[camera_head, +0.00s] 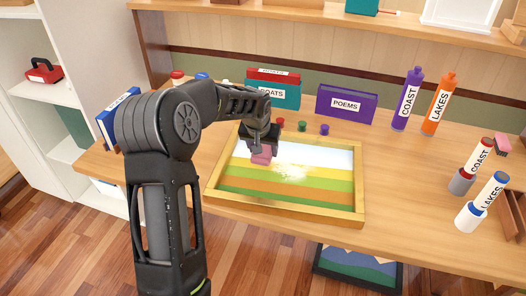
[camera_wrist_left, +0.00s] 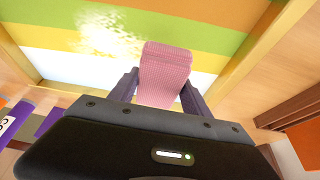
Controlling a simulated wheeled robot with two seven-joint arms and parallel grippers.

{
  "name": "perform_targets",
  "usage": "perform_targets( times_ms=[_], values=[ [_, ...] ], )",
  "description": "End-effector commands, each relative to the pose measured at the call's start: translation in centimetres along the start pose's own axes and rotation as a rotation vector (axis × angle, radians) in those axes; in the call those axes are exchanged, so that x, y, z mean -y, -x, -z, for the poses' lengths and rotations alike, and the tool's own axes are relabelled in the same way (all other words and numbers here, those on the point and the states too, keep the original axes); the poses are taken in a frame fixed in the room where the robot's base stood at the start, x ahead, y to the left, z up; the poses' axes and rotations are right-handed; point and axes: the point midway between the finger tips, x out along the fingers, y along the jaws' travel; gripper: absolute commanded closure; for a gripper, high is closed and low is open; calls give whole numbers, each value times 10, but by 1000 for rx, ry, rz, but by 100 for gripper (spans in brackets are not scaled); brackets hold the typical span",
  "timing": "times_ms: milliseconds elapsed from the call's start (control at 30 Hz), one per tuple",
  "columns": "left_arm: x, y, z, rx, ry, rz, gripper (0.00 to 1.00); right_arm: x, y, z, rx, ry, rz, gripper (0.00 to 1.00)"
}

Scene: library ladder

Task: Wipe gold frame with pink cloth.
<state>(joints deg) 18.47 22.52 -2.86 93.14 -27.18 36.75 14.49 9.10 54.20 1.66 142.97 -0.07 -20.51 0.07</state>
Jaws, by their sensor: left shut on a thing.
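The gold frame (camera_head: 222,192) lies flat on the wooden table and surrounds a picture with white, yellow, green and orange stripes. A pale, speckled smudge (camera_head: 290,172) shows on the picture's middle, and it also shows in the left wrist view (camera_wrist_left: 112,36). My left gripper (camera_head: 262,152) is over the upper left part of the framed picture. It is shut on the pink cloth (camera_wrist_left: 166,72), which hangs out from between its fingers. In the head view the cloth (camera_head: 261,158) is left of the smudge; whether it touches the surface I cannot tell. My right gripper is not in view.
A teal book (camera_head: 287,97) and a purple POEMS book (camera_head: 346,104) stand behind the frame. Purple (camera_head: 408,100) and orange (camera_head: 437,103) labelled tubes stand at the back right. More labelled tubes (camera_head: 472,165) stand at the right. The table between frame and tubes is clear.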

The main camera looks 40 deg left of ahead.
Motion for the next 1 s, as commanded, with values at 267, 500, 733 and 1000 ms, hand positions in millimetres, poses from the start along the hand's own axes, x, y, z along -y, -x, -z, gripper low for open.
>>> perform_targets(
  times_ms=[267,500,733,1000],
  values=[
    [-2,27,12,-3,-2,-2,77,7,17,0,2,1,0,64],
    [-2,36,15,-2,-2,-2,77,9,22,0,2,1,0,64],
    [-2,36,15,-2,-2,-2,77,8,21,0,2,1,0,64],
    [-2,35,15,-2,-2,-2,77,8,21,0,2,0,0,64]
  ],
)
